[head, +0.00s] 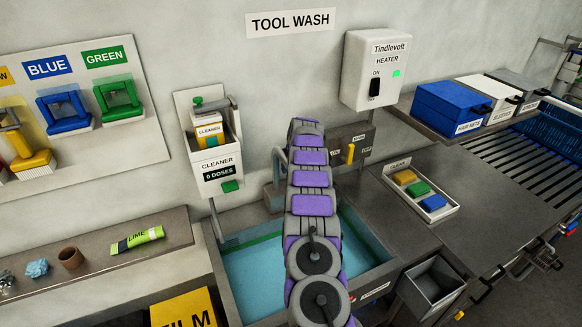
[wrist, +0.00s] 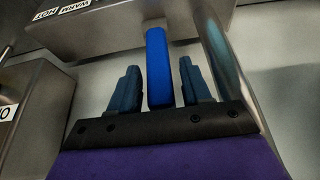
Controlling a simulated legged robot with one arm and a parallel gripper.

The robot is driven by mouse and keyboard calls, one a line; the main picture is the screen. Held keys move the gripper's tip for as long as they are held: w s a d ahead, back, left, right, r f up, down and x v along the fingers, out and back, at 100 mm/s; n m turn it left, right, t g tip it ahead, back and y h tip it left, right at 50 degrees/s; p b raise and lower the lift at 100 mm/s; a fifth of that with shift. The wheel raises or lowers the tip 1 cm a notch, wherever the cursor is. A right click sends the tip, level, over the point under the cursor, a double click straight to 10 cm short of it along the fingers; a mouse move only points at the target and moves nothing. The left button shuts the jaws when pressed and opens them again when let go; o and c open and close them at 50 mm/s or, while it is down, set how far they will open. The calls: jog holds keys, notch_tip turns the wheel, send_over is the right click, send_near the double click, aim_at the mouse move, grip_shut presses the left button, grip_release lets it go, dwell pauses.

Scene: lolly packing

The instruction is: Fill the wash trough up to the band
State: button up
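The wash trough (head: 388,272) stands below the TOOL WASH sign and holds pale blue water (head: 255,282). A green band (head: 258,240) runs along its inner back wall; the water surface lies close to it, but my arm hides part and the exact gap is unclear. A grey tap box (head: 364,138) with a yellow lever (head: 351,153) is on the wall behind. In the wrist view, a blue lever (wrist: 158,68) hangs between the two fingers of my gripper (wrist: 160,85), with thin gaps on both sides. My gripper is open and hidden in the head view.
A cleaner dispenser (head: 214,150) reading 0 DOSES hangs left of the trough. A heater (head: 376,70) with a green light is above right. A tray of coloured blocks (head: 420,189) sits right. A shelf (head: 190,226) holds a LIME tube (head: 137,240).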

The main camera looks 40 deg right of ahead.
grip_shut()
jog(key=shift+s+t+b, duration=0.3)
jog(key=shift+t+b, duration=0.3)
jog(key=shift+b, duration=0.75)
jog(key=s+t+b, duration=0.1)
jog(key=b, duration=0.3)
jog(key=shift+s+a+f+t+h, duration=0.1)
jog(key=shift+a+t+h, duration=0.05)
jog(key=shift+t+h, duration=0.2)
jog(key=shift+o, duration=0.6)
grip_release()
